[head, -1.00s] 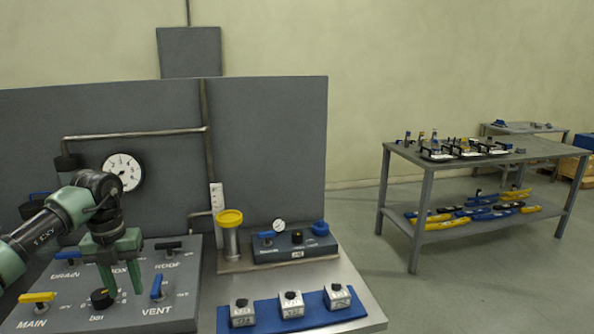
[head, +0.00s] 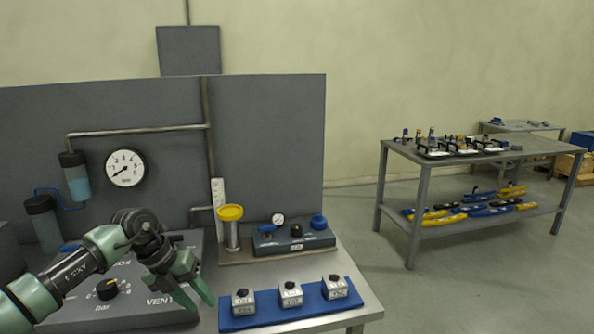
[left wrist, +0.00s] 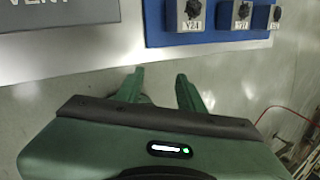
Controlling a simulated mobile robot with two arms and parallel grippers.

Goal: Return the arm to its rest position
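My left gripper (head: 200,301) is green and hangs at the right front corner of the turret panel (head: 140,308), left of the blue mat. In the left wrist view its two fingers (left wrist: 160,76) stand apart with nothing between them, so it is open and empty. My left arm crosses the panel from the lower left and hides the MAIN and DRAIN area and the VENT valve. My right gripper is in neither view.
The blue mat (head: 268,321) carries three labelled blocks close to the gripper's right. A yellow-topped cylinder (head: 231,225) and a small gauge box (head: 292,238) stand behind. A pressure gauge (head: 125,168) is on the back board. The far table (head: 420,172) stands apart at the right.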

